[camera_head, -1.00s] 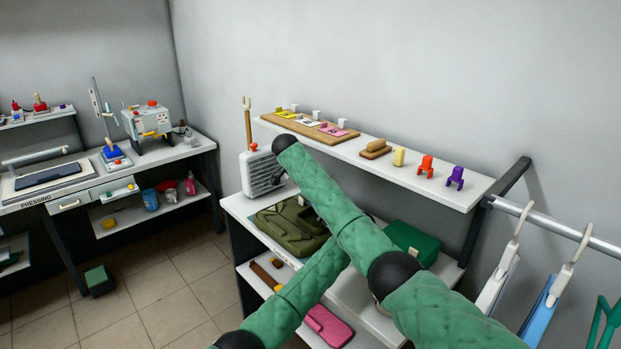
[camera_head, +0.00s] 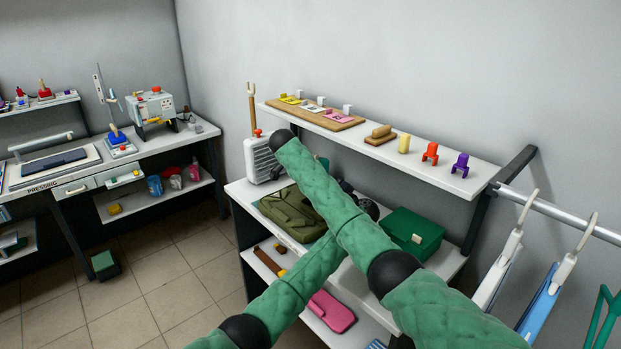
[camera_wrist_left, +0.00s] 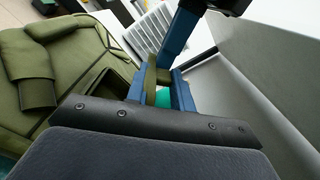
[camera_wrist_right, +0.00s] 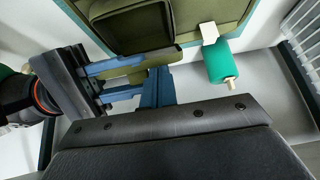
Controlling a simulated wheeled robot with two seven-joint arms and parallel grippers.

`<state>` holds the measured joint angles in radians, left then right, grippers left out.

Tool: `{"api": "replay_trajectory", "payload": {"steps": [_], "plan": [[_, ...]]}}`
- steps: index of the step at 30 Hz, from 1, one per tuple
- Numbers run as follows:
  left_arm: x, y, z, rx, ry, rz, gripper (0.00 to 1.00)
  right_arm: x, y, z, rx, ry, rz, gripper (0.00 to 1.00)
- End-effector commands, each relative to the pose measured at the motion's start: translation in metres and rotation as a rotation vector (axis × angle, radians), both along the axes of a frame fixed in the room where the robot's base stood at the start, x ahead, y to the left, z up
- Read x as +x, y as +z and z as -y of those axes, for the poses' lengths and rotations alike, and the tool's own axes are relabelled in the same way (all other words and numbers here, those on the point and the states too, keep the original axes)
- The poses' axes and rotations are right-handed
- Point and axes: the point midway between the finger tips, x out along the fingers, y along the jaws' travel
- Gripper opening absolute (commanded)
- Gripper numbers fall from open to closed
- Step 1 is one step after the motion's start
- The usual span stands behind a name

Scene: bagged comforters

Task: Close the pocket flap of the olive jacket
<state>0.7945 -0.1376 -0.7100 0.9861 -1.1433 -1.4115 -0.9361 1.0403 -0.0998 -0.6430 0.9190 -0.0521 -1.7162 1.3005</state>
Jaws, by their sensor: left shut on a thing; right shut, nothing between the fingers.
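The olive jacket (camera_head: 286,216) lies folded on the worktop below the wall shelf, partly behind my arms. In the left wrist view the jacket (camera_wrist_left: 35,85) fills the left side, and a dark pocket opening (camera_wrist_left: 108,86) shows. The open pocket (camera_wrist_right: 135,28) also shows in the right wrist view. My left gripper (camera_wrist_left: 160,84) is shut on a strip of olive cloth, apparently the pocket flap (camera_wrist_right: 128,79), beside the opening. My right gripper (camera_wrist_right: 158,84) is shut and empty, close against the left fingers. In the head view both grippers are hidden.
A green spool-like thing (camera_wrist_right: 219,65) lies beside the jacket. A white ribbed unit (camera_head: 262,160) stands at the worktop's left end, a green box (camera_head: 412,232) at right. The wall shelf (camera_head: 385,153) hangs above. A pink item (camera_head: 332,311) lies below.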

Motion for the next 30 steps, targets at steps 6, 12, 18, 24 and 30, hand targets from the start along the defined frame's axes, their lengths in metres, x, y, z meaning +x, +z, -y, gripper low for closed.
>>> {"api": "replay_trajectory", "payload": {"steps": [6,12,18,24,30], "plan": [[0.002,0.006,0.003,-0.001,-0.009,0.007,0.37,-0.006,-0.009,-0.007,0.002,0.006,-0.018,0.00],[0.002,0.006,0.003,0.000,-0.008,0.007,0.42,-0.005,-0.008,-0.006,0.003,0.005,-0.015,0.00],[0.001,0.006,0.004,0.000,-0.008,0.007,0.42,-0.004,-0.007,-0.005,0.003,0.005,-0.013,0.00],[-0.009,0.004,0.013,-0.001,-0.009,0.006,0.42,-0.004,-0.006,-0.005,0.003,0.004,-0.012,0.00],[-0.030,0.003,0.032,-0.003,-0.009,0.004,0.42,-0.003,-0.006,-0.004,0.002,0.004,-0.011,0.00]]}}
